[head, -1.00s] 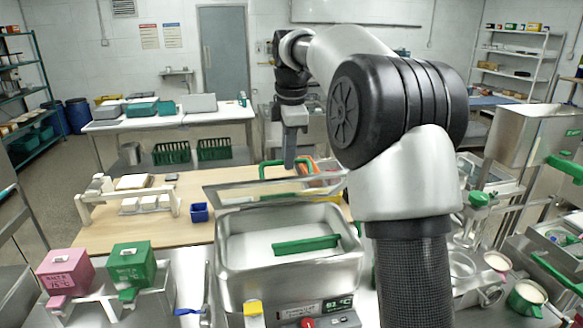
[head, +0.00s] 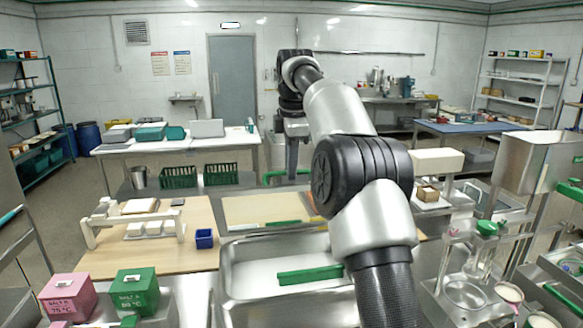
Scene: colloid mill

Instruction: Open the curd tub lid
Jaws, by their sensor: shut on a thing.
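The steel curd tub (head: 226,268) stands in front of me, its mouth uncovered and a green bar (head: 310,274) visible inside. Its clear lid (head: 250,210) with a pale metal frame is raised along the tub's far side, standing up and seen against the wooden table. A green handle (head: 272,178) is at the lid's upper edge. My gripper (head: 291,172) points down at this handle and is shut on it. The fingertips are small and partly blend with the handle. My arm hides the tub's right side and the lid's right end.
Pink (head: 70,293) and green (head: 135,288) boxes stand at front left. Steel equipment with a hopper (head: 525,160) crowds the right.

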